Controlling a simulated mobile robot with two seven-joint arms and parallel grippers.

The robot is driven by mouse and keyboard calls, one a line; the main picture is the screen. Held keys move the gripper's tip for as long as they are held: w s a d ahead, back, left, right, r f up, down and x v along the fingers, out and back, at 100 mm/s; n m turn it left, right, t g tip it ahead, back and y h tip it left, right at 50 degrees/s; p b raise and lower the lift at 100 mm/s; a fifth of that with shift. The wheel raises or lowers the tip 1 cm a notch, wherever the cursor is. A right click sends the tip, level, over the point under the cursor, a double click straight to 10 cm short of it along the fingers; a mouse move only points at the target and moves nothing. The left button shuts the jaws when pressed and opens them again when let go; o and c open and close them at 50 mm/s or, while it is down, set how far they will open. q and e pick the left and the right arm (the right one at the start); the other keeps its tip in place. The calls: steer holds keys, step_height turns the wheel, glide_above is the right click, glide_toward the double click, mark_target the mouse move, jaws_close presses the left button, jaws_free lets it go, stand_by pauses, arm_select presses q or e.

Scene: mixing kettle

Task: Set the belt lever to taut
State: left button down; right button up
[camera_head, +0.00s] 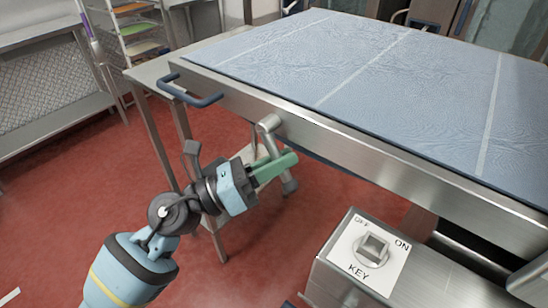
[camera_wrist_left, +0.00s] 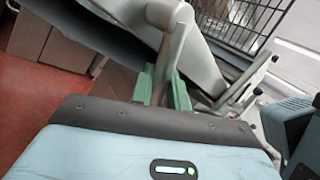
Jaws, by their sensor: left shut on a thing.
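The belt lever (camera_head: 268,133) is a grey metal bar on the front side of the steel table, below the blue belt. Its upper end bends at the table's side face and its bar hangs down, with the lower end showing below my fingers. My left gripper (camera_head: 280,164) has green fingers and is shut on the lever's bar. In the left wrist view the lever (camera_wrist_left: 174,42) runs down between the green fingers (camera_wrist_left: 162,88), which partly hide it. My right gripper is in neither view.
The blue belt (camera_head: 345,70) covers the table top. A dark blue handle (camera_head: 190,94) sticks out at the table's left corner. A steel box with an OFF/ON key switch (camera_head: 371,248) stands at the lower right. Red floor (camera_head: 90,170) is open at the left.

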arm_select(q)
steer(key=shift+s+d+r+n, duration=0.1)
steer(key=shift+d+r+n, duration=0.05)
steer(key=shift+n, duration=0.35)
steer(key=shift+t, duration=0.4)
steer(key=c, duration=1.4)
jaws_free()
steer(key=shift+c, duration=0.2)
steer(key=b+v, duration=0.2)
steer(key=v, duration=0.6)
steer(key=shift+c, duration=0.4)
